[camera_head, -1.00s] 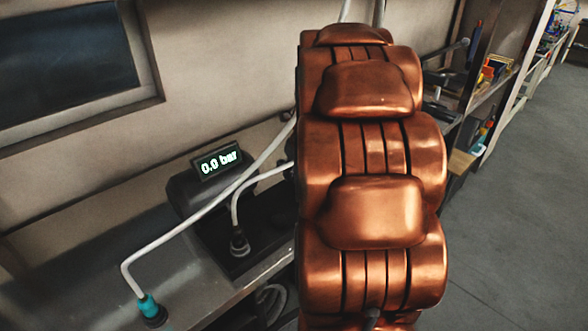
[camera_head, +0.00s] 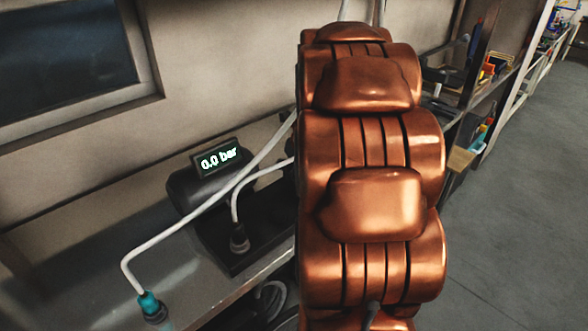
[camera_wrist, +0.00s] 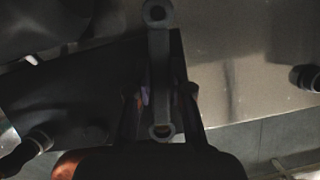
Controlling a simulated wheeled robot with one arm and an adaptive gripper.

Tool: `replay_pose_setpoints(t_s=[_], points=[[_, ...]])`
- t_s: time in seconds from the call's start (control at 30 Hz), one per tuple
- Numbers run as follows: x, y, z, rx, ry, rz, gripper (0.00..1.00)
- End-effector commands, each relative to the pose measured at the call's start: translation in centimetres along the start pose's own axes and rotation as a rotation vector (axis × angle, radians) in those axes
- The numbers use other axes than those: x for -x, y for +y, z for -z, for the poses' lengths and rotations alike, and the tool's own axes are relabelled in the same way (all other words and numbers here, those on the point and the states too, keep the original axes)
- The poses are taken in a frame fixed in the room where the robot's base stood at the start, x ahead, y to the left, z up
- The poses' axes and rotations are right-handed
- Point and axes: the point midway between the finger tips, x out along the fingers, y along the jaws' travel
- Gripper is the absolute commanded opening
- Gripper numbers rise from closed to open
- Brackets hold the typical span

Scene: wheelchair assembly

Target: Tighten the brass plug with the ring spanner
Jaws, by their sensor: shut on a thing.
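The ring spanner (camera_wrist: 159,60) shows in the wrist view as a dark grey bar running up the middle, with a ring at each end. My gripper (camera_wrist: 160,104) is shut on the spanner near its lower ring. The upper ring reaches out toward the top edge, over or beside a pale metal surface. I cannot make out the brass plug in either view. In the head view my copper-coloured arm fills the middle and hides my gripper and the spanner.
A white hose (camera_head: 205,210) runs to a teal fitting (camera_head: 149,303); a second hose ends at a dark fitting (camera_head: 239,240). Shelves (camera_head: 490,85) stand right; the floor (camera_head: 520,220) there is clear.

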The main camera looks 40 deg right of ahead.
Motion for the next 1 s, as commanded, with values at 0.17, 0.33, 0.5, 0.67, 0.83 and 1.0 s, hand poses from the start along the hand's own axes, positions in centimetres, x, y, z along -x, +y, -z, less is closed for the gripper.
replay_pose_setpoints(t_s=[0.17, 0.33, 0.5, 0.67, 0.83, 1.0], points=[[-0.3, 0.0, 0.1, 0.0, -0.001, 0.0, 0.0], [-0.5, 0.0, 0.2, 0.0, -0.001, 0.001, 0.0], [-0.8, 0.0, 0.3, 0.001, -0.001, 0.001, 0.0], [-1.0, 0.0, 0.4, 0.001, -0.001, 0.001, 0.0], [-1.2, 0.0, 0.5, 0.001, -0.001, 0.001, 0.0], [-1.1, -0.1, 0.4, -0.012, -0.001, 0.005, 0.0]])
